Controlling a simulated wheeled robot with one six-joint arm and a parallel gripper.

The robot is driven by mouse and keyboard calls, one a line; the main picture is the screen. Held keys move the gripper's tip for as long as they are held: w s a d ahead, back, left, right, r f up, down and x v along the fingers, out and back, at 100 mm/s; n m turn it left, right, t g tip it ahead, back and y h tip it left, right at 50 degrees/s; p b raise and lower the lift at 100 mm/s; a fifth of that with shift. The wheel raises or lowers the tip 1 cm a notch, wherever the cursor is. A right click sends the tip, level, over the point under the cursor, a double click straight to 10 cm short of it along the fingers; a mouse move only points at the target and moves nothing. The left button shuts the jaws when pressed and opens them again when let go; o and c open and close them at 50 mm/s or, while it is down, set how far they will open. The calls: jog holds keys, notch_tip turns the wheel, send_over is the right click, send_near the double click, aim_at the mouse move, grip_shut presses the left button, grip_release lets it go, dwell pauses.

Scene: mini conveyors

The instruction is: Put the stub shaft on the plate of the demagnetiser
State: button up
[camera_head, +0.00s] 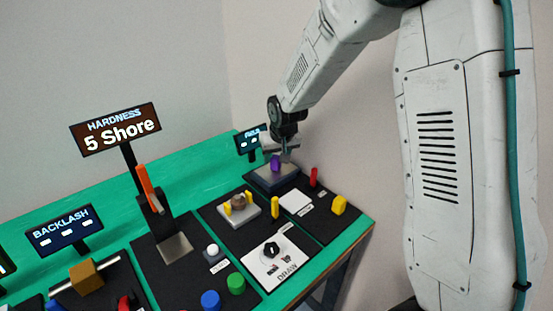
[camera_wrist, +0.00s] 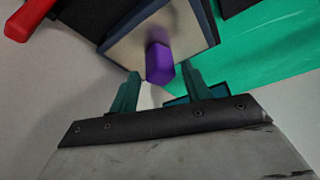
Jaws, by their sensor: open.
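A small purple piece, apparently the stub shaft (camera_head: 276,162), stands on the plate of the small dark station (camera_head: 265,176) at the back right, apparently the demagnetiser. In the wrist view the purple piece (camera_wrist: 160,63) rests on the pale plate (camera_wrist: 122,48) with its dark blue rim. My gripper (camera_head: 288,152) is just above and beside that plate. In the wrist view its two teal fingers (camera_wrist: 160,85) are spread apart, with the near end of the purple piece just ahead of their tips. Nothing is held between them.
A small display (camera_head: 251,141) stands behind the station. A red post (camera_head: 313,177) and yellow pieces (camera_head: 339,205) stand to its right and front. A grey tray with yellow posts (camera_head: 240,212) is nearer. A tall hardness display (camera_head: 116,128) rises at left.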

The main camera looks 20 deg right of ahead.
jog(key=v, duration=1)
jog(key=shift+s+r, duration=0.25)
jog(key=shift+r, duration=0.05)
jog(key=s+d+r+g, duration=0.1)
jog(key=s+r, duration=0.1)
jog(key=s, duration=0.9)
jog(key=s+d+r+g, duration=0.1)
jog(key=s+r, duration=0.2)
jog(key=s, duration=0.9)
jog(key=s+d+r+g, duration=0.1)
jog(key=s+r, duration=0.2)
jog(key=s, duration=0.9)
jog(key=shift+s+d, duration=0.1)
